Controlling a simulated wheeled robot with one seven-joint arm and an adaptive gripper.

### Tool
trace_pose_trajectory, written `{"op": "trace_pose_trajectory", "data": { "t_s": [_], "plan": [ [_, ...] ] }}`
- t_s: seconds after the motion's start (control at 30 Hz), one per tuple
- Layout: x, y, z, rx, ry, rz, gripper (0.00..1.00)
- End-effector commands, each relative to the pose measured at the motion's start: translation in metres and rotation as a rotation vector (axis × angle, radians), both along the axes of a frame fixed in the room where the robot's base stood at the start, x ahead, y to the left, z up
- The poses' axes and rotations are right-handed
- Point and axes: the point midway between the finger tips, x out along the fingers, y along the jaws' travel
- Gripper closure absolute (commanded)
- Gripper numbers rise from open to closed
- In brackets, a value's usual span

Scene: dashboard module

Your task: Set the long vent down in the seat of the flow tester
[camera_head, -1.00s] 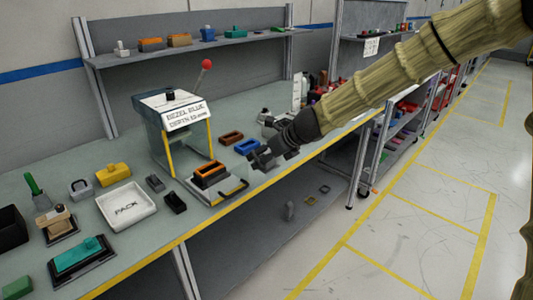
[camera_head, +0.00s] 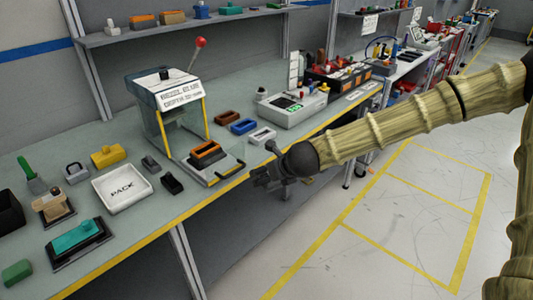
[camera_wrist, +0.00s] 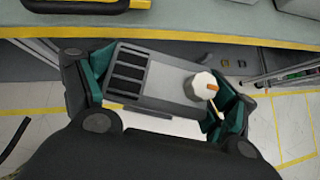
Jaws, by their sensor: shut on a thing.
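My gripper (camera_head: 266,178) is off the front edge of the bench in the head view. In the wrist view my gripper (camera_wrist: 160,95) is shut on a long grey vent (camera_wrist: 158,76), its fingers at the two ends. The vent has black slots at its left and a white round knob with an orange mark at its right. In the head view the vent is too small and dark to make out. A grey box with a green display (camera_head: 291,107) stands on the bench beyond the gripper; it may be the flow tester. I cannot make out its seat.
A press-like stand with a red-ball lever and a sign (camera_head: 178,90) holds an orange bezel (camera_head: 206,151). Blue (camera_head: 243,126), brown (camera_head: 227,116) and white (camera_head: 262,135) frames lie between stand and box. A white PACK tray (camera_head: 122,189) is at left. Floor before the bench is clear.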

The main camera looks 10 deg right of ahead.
Motion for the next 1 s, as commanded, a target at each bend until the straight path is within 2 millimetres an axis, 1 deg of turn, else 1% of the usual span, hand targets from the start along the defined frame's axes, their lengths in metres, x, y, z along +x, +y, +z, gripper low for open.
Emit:
{"op": "trace_pose_trajectory", "data": {
  "t_s": [0.03, 0.1, 0.3, 0.53, 0.9, 1.0],
  "plan": [
    [-0.01, 0.0, -0.014, 0.001, 0.005, -0.026, 0.43],
    [-0.021, -0.001, -0.029, 0.0, 0.006, -0.069, 0.43],
    [-0.045, -0.003, -0.06, 0.0, 0.003, -0.165, 0.43],
    [-0.061, -0.004, -0.082, 0.0, 0.002, -0.23, 0.43],
    [-0.076, -0.006, -0.104, 0.0, 0.001, -0.295, 0.43],
    [-0.075, -0.004, -0.102, -0.001, -0.002, -0.29, 0.43]
  ]
}}
